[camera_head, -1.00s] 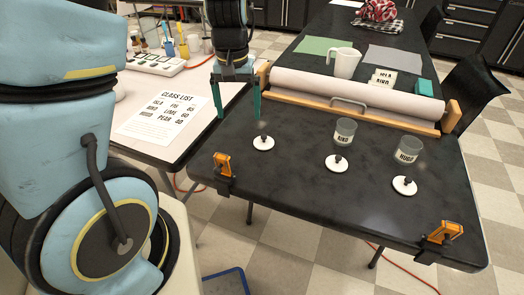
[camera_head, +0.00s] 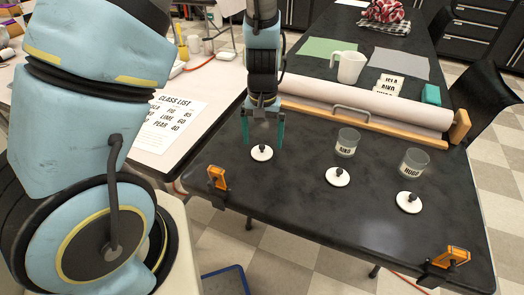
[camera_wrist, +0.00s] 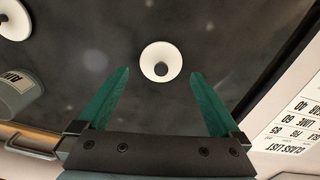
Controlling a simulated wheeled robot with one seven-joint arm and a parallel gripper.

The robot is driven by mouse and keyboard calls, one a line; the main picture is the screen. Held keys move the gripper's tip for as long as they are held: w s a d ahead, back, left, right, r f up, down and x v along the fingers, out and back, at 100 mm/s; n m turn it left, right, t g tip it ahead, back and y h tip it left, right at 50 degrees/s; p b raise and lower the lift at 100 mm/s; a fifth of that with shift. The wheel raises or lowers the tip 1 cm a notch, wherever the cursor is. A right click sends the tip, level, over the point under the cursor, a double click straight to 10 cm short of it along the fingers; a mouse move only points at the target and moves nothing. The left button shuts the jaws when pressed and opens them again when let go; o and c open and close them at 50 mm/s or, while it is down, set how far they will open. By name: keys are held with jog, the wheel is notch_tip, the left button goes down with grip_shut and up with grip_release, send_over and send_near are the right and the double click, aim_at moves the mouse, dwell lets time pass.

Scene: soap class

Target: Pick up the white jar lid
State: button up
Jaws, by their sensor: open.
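Three white jar lids with dark knobs lie on the black table. The left lid (camera_head: 261,153) lies below and just in front of my gripper (camera_head: 263,132). In the wrist view this lid (camera_wrist: 150,62) sits centred just beyond and between the fingertips of my gripper (camera_wrist: 158,75), which is open and empty. A second lid (camera_head: 336,178) lies in front of the jar labelled AINO (camera_head: 347,141). A third lid (camera_head: 408,203) lies in front of the jar labelled HUGO (camera_head: 413,163).
A paper roll (camera_head: 365,103) on a wooden holder crosses the table behind the jars. Orange clamps grip the front edge at left (camera_head: 217,178) and right (camera_head: 451,257). A white pitcher (camera_head: 350,68) stands behind the roll. The front middle of the table is clear.

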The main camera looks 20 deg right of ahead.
aim_at(262, 150)
jog(key=shift+a+f, duration=0.1)
jog(key=shift+f, duration=1.35)
jog(key=shift+c, duration=0.2)
jog(key=c, duration=1.2)
